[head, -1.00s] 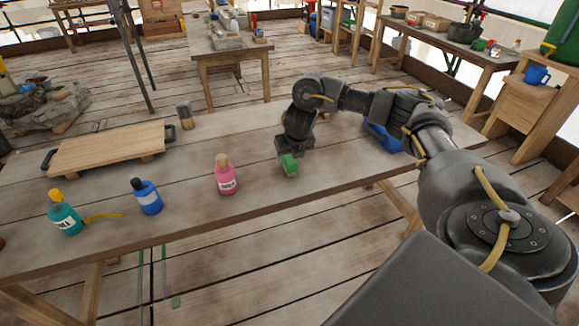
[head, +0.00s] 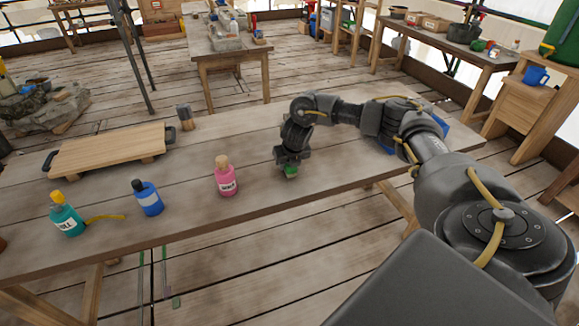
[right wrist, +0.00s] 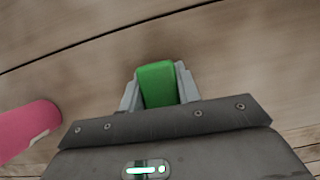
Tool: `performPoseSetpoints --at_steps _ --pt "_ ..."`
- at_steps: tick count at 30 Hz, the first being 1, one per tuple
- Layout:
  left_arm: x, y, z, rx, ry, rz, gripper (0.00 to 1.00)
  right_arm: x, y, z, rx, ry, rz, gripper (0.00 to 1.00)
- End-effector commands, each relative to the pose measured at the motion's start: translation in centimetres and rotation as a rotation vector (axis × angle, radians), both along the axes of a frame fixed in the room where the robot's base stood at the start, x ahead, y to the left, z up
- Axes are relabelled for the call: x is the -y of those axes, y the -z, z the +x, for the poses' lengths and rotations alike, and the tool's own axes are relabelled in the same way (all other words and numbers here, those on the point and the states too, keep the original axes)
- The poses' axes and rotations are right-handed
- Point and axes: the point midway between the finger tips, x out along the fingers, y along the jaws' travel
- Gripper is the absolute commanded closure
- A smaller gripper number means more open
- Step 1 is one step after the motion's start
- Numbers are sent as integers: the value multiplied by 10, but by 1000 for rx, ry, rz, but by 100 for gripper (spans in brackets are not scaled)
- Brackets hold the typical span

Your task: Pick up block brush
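The block brush (head: 291,171) is a small green block with a tan underside, near the front edge of the wooden table. My right gripper (head: 290,165) is low over it and hides its upper part in the head view. In the right wrist view, the green block (right wrist: 157,85) sits between the two grey fingers of the right gripper (right wrist: 160,90). The fingers lie close along both sides; I cannot tell whether they press on it. The brush appears to be at table height. My left gripper is not in view.
A pink bottle (head: 226,177) stands left of the brush, with a blue bottle (head: 148,198) and a teal bottle (head: 66,215) farther left. A wooden board with handles (head: 108,150) lies at the back left. A blue object (head: 388,150) is partly behind my right arm. The table between is clear.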

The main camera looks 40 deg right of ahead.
Motion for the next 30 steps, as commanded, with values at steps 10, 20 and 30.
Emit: performPoseSetpoints --at_steps 10,20,30 --pt "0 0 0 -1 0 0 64 0 -1 0 1 0 0 90" --pt "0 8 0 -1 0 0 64 0 -24 1 5 -1 1 90" --pt "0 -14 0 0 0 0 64 -20 -97 -41 6 -6 -4 90"
